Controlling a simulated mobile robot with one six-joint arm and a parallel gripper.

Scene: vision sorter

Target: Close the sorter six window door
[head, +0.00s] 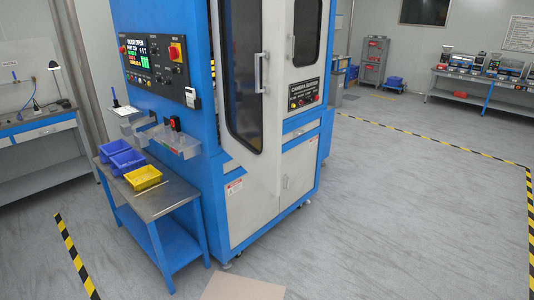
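The sorter (215,190) is a tall blue and white cabinet left of centre. Its white window door (219,75) has a long dark pane (243,70) and an upright light handle (262,75) near its right edge. The display (137,52) on the left face seems to read "DOOR OPEN", in small text. How wide the door stands open is hard to tell from here. A second dark window (306,35) is on the right face, above a button panel (305,93). My gripper is not in view, and nothing is seen touching the door.
A blue-legged table (165,200) with blue bins (127,162) and a yellow bin (143,178) stands against the sorter's left face. Open grey floor (400,200) lies to the right, bounded by yellow-black tape (440,142). Workbenches stand at far left (40,150) and far right (480,97).

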